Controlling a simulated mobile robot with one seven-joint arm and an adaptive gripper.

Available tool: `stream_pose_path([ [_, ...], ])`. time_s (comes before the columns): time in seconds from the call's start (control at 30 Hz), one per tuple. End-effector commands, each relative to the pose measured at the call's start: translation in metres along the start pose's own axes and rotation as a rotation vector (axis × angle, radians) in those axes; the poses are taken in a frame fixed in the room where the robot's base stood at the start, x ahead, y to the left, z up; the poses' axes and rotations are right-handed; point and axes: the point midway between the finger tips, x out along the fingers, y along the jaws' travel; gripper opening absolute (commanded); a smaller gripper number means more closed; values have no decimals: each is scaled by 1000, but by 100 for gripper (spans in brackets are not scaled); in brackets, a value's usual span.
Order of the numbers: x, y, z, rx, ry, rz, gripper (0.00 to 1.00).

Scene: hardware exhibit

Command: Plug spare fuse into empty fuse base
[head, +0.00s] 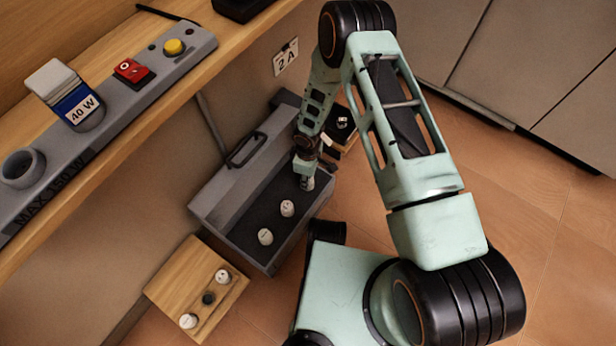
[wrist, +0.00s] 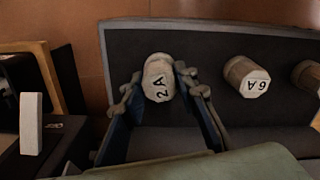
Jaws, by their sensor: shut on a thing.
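My gripper (head: 306,164) is low inside the grey case, at its far right end. In the wrist view my gripper (wrist: 160,88) has its fingers on both sides of a white fuse marked 2A (wrist: 158,70), shut on it. The fuse (head: 308,183) shows under the fingers in the head view; whether it touches the case floor I cannot tell. A wooden block (head: 168,284) at the lower left carries two white fuses (head: 222,276) (head: 188,321). Between them is a dark round socket (head: 208,298) with no fuse in it.
Two more white fuses (head: 287,208) (head: 265,237) stand in the open case (head: 235,222); the nearer one reads 6A (wrist: 250,86). A wall sign (head: 286,58) reads 2 A. A small dark box (head: 338,124) stands beyond the case. A shelf (head: 150,105) overhangs the left.

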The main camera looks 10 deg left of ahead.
Motion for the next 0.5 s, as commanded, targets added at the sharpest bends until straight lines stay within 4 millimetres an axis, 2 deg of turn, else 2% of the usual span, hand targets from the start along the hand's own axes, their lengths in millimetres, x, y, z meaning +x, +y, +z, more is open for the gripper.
stream_pose_path([
  [0.5,4,0,0,1,0,0,5],
])
